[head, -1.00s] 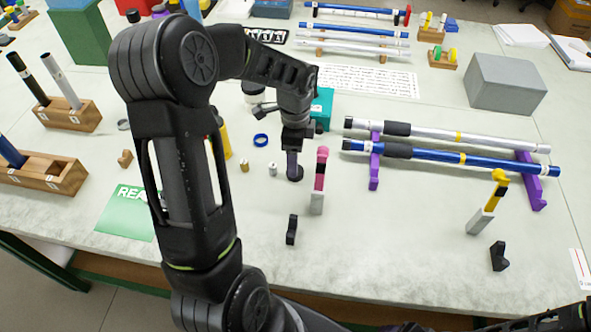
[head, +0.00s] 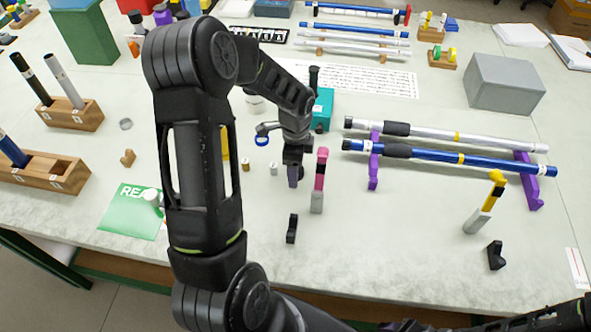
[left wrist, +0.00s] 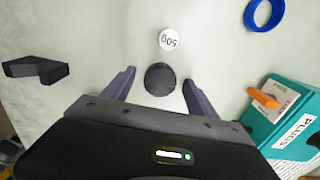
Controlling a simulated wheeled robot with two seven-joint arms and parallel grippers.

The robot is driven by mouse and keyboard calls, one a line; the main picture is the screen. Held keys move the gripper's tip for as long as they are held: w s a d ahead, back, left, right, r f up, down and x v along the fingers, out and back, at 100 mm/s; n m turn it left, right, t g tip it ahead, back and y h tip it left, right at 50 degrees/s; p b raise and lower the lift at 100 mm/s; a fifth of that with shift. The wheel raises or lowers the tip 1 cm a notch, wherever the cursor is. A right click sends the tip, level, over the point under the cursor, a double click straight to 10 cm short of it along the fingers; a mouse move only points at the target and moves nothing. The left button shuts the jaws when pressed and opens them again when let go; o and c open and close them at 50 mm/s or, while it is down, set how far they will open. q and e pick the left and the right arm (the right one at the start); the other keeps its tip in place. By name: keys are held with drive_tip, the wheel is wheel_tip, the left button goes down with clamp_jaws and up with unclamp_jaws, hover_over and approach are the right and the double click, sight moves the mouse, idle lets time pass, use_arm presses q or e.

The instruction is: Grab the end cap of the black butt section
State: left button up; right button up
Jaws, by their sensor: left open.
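A round black cap (left wrist: 160,79) is in the left wrist view, between the two fingers of my left gripper (left wrist: 158,90). The fingers are open, with a gap on each side of the cap. In the head view my left gripper (head: 293,176) points down over the table and hides the cap. A black rod (head: 30,80) leans upright in a wooden block (head: 75,115) at the left. I cannot tell from the frames whether it is the black butt section.
A small white-topped plug (left wrist: 169,39) stands just beside the cap. A blue ring (head: 262,140), a pink-topped clip (head: 320,170), a black bracket (head: 291,228) and a teal box (head: 322,105) are around it. Rods on purple stands (head: 373,165) lie to the right.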

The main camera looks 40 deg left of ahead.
use_arm(q)
drive_tip(key=shift+c, duration=0.5)
drive_tip(key=c, duration=1.3)
wheel_tip(320, 180, up, 10)
drive_tip(key=shift+b, duration=0.75)
